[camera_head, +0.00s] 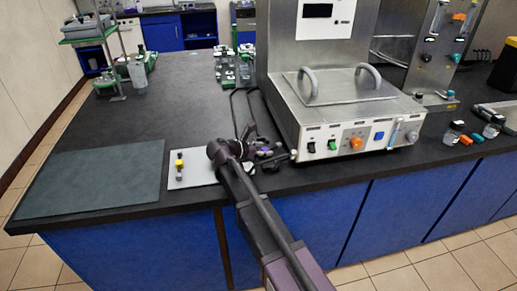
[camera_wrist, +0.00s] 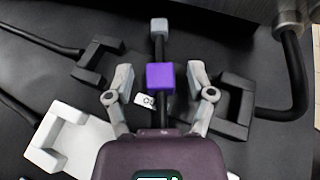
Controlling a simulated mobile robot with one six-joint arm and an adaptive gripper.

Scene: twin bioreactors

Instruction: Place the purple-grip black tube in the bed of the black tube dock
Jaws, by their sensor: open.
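The purple grip (camera_wrist: 160,76) of the black tube lies between the fingertips of my gripper (camera_wrist: 160,84) in the wrist view. My gripper is open, with a gap on each side of the grip. The thin black tube (camera_wrist: 159,46) runs up the picture from the grip to a grey end block (camera_wrist: 159,25); its near part is hidden by my gripper. A black U-shaped bracket (camera_wrist: 97,62) stands at left and another (camera_wrist: 237,105) at right. I cannot tell which is the black tube dock. In the head view my gripper (camera_head: 258,146) is over the bench beside the reactor unit.
A white bracket (camera_wrist: 62,140) sits at lower left in the wrist view, with black hoses nearby. In the head view the steel reactor unit (camera_head: 345,110) stands close at right. A pale plate (camera_head: 195,176) with a small yellow-black piece (camera_head: 180,165) lies left.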

